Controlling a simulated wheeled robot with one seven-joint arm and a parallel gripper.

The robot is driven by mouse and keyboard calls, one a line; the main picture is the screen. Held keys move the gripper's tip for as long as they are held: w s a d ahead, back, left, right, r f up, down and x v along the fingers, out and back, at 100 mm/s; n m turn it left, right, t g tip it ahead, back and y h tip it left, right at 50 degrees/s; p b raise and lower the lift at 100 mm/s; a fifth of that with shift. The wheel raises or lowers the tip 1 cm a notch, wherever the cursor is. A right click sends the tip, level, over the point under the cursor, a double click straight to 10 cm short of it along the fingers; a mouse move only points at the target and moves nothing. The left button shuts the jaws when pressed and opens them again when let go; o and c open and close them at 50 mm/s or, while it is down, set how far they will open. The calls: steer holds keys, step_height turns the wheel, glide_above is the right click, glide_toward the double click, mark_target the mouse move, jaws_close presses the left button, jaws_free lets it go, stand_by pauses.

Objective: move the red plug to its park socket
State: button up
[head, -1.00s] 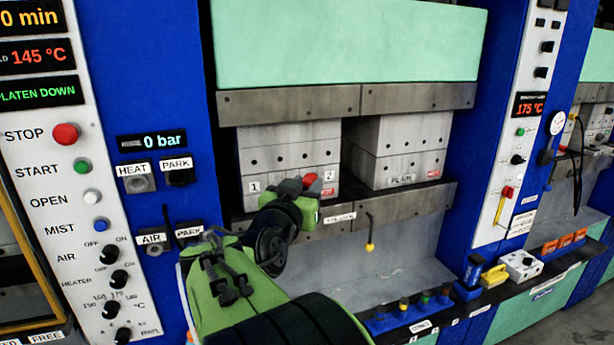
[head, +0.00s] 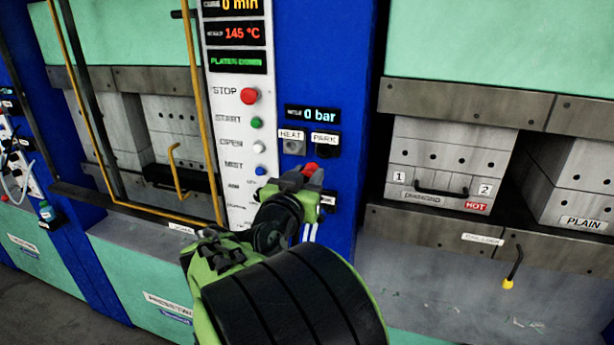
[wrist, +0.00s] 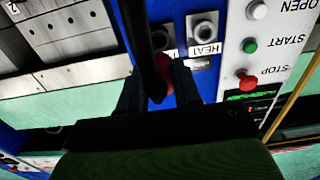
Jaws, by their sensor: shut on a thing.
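The red plug (head: 310,169) is held between the fingertips of my gripper (head: 302,180), which is shut on it. In the wrist view the plug (wrist: 164,76) shows red between the dark fingers, partly hidden by a black cable. In the head view the plug appears just below the black PARK socket (head: 325,150), in front of the blue panel. The grey HEAT socket (head: 293,147) is left of PARK. In the upside-down wrist view the HEAT socket (wrist: 205,26) is clear, and the PARK socket (wrist: 160,39) is beside it, partly behind the cable. Contact with the panel cannot be told.
The white button panel (head: 240,140) with its red STOP button (head: 249,95) is to the left. The lower AIR and PARK fittings are mostly hidden behind my arm. A hot mould (head: 442,165) sits in the press at right. A yellow frame (head: 205,110) stands at left.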

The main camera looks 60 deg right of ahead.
mark_target(316, 165)
steer(key=shift+b, duration=0.35)
steer(key=shift+w+d+p, duration=0.2)
steer(key=shift+d+p, duration=0.2)
steer(key=shift+d, duration=1.05)
steer(key=shift+w+d+p, duration=0.2)
steer(key=shift+d+p, duration=0.15)
steer(key=shift+d, duration=1.1)
steer(key=shift+b, duration=1.1)
steer(key=shift+w+d, duration=0.15)
steer(key=shift+d, duration=0.6)
steer(key=shift+w+d, duration=0.1)
steer(key=shift+d, duration=0.6)
steer(key=o, duration=1.2)
steer(key=shift+c, duration=0.2)
steer(key=shift+a, duration=0.1)
